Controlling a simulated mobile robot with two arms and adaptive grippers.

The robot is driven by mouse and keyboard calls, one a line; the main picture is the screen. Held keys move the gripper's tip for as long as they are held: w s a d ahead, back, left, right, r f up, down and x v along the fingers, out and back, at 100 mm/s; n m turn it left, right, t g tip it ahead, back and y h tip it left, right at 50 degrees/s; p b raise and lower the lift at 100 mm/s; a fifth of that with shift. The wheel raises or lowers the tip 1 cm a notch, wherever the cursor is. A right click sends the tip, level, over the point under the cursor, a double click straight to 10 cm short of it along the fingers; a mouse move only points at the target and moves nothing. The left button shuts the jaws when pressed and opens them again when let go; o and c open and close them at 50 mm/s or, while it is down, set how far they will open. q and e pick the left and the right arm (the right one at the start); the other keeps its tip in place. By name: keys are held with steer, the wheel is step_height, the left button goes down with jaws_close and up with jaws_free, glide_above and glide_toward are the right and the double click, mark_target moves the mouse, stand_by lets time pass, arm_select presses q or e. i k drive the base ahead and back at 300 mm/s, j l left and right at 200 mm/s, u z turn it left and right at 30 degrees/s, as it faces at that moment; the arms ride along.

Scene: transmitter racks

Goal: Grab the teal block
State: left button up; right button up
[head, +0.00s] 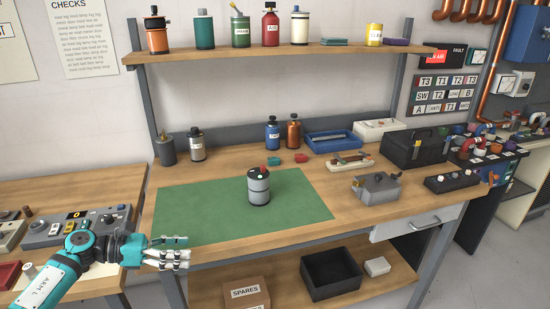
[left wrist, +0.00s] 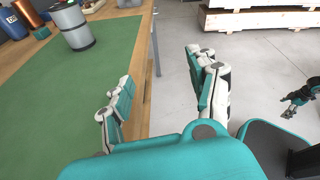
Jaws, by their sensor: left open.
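A small teal block (head: 274,159) lies on the wooden bench top, just behind the green mat (head: 200,212) and left of a small red block (head: 302,158). My left gripper (head: 182,252) is open and empty at the front left edge of the bench, well short of the block. Its spread fingers also show in the left wrist view (left wrist: 165,88). A dark gripper (left wrist: 300,97), likely my right one, shows small at the right of the left wrist view; its jaws are unclear.
A grey canister (head: 259,188) stands on the mat between my left gripper and the block's area. Blue (head: 272,133) and copper (head: 293,131) bottles and a blue tray (head: 333,142) stand behind. The mat's left part is clear. A shelf (head: 270,53) hangs above.

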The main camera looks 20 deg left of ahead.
mark_target(272, 160)
steer(key=i+j, duration=0.15)
steer(key=i, duration=0.25)
steer(key=i+j, duration=0.15)
steer(key=i, duration=0.3)
steer(key=i+j, duration=0.2)
steer(key=i, duration=0.2)
steer(key=i+j, duration=0.15)
steer(key=i, duration=0.3)
